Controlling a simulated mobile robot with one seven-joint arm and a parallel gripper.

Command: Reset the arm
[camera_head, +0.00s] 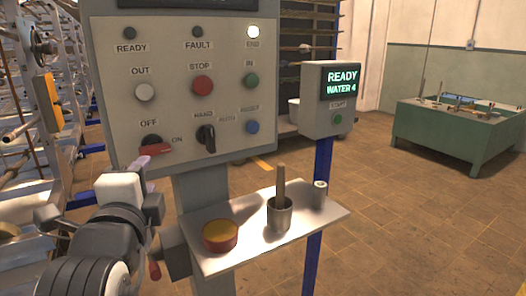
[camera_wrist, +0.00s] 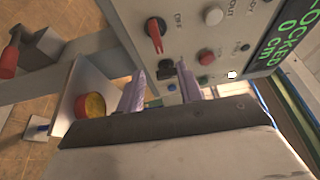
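My gripper (camera_head: 140,164) is at the lower left of the grey control panel (camera_head: 190,57) in the head view, close to the red OFF/ON switch (camera_head: 152,150). In the wrist view my gripper (camera_wrist: 163,78) is open, its two pale purple fingers well apart with nothing gripped between them. The red switch (camera_wrist: 155,35) shows beyond the fingertips there, apart from them. A dark knob (camera_wrist: 165,70) shows in the gap between the fingers, farther off at the panel. Part of my arm fills the lower left of the head view.
A small shelf (camera_head: 258,252) below the panel bears a yellow-topped red tin (camera_head: 220,235), a metal cup (camera_head: 280,216) with a rod and a small cylinder (camera_head: 320,194). A display box (camera_head: 330,98) reads READY, WATER 4. A green tank (camera_head: 450,136) stands far right; floor between is clear.

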